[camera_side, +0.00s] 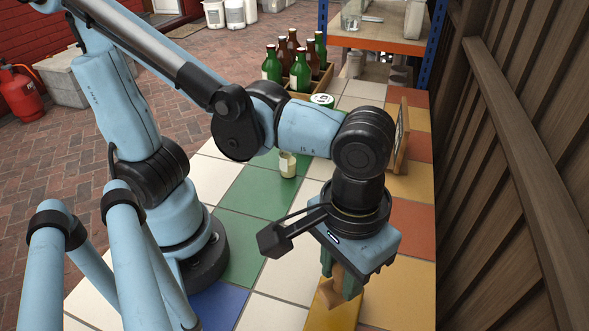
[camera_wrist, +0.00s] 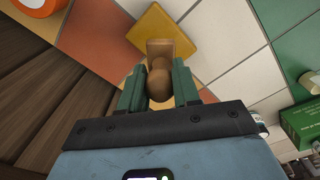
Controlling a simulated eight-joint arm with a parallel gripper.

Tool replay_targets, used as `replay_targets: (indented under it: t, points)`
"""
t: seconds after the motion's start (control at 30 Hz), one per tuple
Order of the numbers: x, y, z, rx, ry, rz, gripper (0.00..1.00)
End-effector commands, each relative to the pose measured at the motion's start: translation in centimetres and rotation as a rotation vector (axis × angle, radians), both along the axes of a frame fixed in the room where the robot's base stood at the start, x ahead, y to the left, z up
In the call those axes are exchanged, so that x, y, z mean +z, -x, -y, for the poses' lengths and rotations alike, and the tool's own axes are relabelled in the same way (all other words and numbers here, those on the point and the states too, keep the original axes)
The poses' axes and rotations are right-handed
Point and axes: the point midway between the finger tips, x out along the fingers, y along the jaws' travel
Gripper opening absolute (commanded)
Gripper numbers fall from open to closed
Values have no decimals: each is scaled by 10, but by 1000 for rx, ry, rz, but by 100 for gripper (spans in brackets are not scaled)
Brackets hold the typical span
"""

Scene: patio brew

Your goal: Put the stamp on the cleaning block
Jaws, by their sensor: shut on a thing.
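The stamp (camera_wrist: 159,82), a brown wooden piece with a rounded knob and a flat rectangular foot, is between the green fingers of my gripper (camera_wrist: 159,88). The gripper is shut on it. The stamp also shows partly in the side view (camera_side: 338,277), mostly covered by the fingers of my gripper (camera_side: 342,283). A flat yellow block, apparently the cleaning block (camera_wrist: 177,30), lies on the tiles under the stamp's foot; it also shows in the side view (camera_side: 322,318). I cannot tell whether the foot touches it.
A small labelled jar (camera_side: 288,164) stands on the tiles behind my gripper. A framed board (camera_side: 400,140) stands along the right edge by the wooden fence. A green box (camera_wrist: 301,122) is at the wrist view's right.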

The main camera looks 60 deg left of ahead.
Motion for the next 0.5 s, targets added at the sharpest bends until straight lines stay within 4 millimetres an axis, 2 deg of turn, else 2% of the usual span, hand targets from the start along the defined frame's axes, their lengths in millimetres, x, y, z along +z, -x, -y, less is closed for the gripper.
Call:
replay_targets:
  t: [0.17,0.5]
  points:
    - [-9,0,0,0,0,0,2]
    - [-42,0,0,0,0,0,2]
